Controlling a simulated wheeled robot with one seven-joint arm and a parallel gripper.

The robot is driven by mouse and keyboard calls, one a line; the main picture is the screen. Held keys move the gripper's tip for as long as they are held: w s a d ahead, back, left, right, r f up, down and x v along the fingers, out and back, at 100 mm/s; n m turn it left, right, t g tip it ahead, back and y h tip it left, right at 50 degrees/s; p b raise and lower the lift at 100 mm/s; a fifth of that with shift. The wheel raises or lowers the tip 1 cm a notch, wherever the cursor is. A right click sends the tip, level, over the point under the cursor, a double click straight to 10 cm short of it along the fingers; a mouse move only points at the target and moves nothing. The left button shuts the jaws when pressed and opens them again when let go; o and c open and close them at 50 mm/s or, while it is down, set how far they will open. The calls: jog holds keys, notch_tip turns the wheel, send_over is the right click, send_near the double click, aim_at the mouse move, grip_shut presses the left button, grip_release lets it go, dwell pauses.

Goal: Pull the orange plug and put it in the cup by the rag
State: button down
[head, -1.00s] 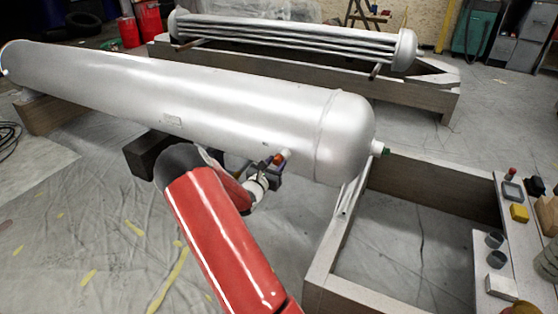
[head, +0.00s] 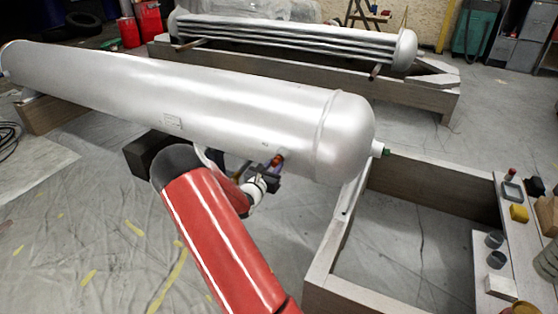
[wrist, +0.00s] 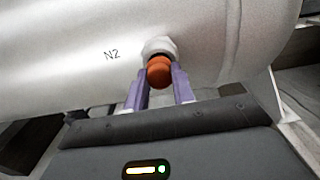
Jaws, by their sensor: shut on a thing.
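The orange plug (wrist: 159,70) is at a pale stub on the underside of the silver tank (wrist: 90,55), next to the mark N2. My gripper (wrist: 160,80) has its purple fingers on both sides of the plug and is shut on it. I cannot tell whether the plug is still seated in the stub. In the head view the plug (head: 277,160) shows as a small orange spot below the tank, at my gripper (head: 270,170). Two grey cups, a far one (head: 494,239) and a near one (head: 496,260), stand on the right bench. I cannot make out a rag clearly.
The right bench (head: 520,250) also holds a yellow block (head: 519,213), a pale box (head: 500,287) and a yellowish item (head: 525,308) at the bottom edge. A wooden frame (head: 335,250) stands between the tank and the bench. A green-tipped stub (head: 386,151) sticks out of the tank's end.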

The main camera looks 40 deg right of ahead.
aim_at(274, 165)
jog(key=shift+p+v, duration=0.3)
jog(key=shift+v, duration=1.45)
jog(key=shift+s+a, duration=0.1)
jog(key=shift+a, duration=0.2)
jog(key=shift+p+v, duration=0.35)
jog(key=shift+v, duration=1.55)
